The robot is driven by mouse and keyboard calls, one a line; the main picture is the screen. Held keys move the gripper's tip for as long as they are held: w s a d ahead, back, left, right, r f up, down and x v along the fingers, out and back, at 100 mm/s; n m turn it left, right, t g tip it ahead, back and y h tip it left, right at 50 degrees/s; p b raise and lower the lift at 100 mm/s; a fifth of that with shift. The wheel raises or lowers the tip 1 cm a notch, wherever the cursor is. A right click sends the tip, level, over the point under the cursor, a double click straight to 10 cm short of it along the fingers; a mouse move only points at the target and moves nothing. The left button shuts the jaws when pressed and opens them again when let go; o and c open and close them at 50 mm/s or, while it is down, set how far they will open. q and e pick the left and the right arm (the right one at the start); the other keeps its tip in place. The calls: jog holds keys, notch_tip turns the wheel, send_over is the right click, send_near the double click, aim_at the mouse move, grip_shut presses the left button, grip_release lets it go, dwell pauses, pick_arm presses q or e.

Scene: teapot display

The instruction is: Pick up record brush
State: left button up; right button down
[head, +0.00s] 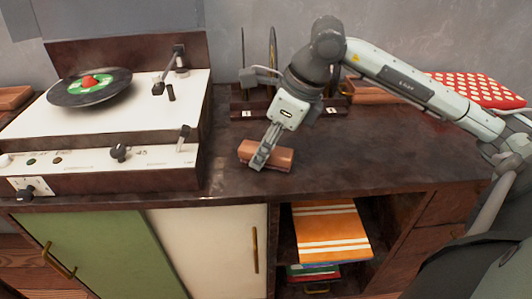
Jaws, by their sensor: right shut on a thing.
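The record brush (279,157) is a small reddish-brown block on the dark cabinet top, right of the record player. My right gripper (260,163) comes down on it from above, its fingers across the block near its left part. The right gripper is shut on the brush. The brush looks to be at or very near the surface; I cannot tell whether it is lifted. The fingers hide part of the brush. My left gripper is not in view.
A record player (105,130) with a black record (89,87) fills the left side. A dark rack (250,101) stands behind my gripper. A red dotted item (476,89) lies at the back right. The cabinet top (375,155) right of the brush is clear.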

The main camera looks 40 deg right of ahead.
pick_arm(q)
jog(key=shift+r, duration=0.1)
pick_arm(e)
jog(key=shift+d, duration=0.1)
jog(key=shift+r+p, duration=0.35)
jog(key=shift+p, duration=0.25)
notch_tip(320, 180, up, 8)
jog(key=shift+r+p, duration=0.1)
jog(key=shift+p, duration=0.45)
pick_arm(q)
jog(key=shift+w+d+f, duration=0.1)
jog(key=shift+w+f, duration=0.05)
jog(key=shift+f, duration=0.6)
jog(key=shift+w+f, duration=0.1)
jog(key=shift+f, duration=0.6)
pick_arm(e)
jog(key=shift+r, duration=0.7)
